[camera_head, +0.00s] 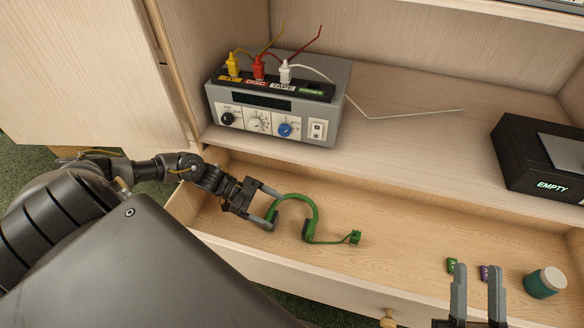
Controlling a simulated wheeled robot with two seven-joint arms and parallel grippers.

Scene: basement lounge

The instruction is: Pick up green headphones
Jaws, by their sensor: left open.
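The green headphones (315,214) lie in the open drawer, with a curved band, dark-padded ear cups and a green cord ending in a small green plug. My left gripper (275,210) is open at the left end of the band. Its fingers are beside or around the left ear cup; I cannot tell if they touch it, and they partly hide it. My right gripper (478,280) is at the bottom right over the drawer's front, with its two fingers apart and nothing seen between them.
The drawer (400,259) also holds a green-and-white jar (544,282), a small green item (451,264) and a small purple item (486,271). On the shelf above stand a grey control box (275,100) with colored plugs and a black box (545,160) marked EMPTY.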

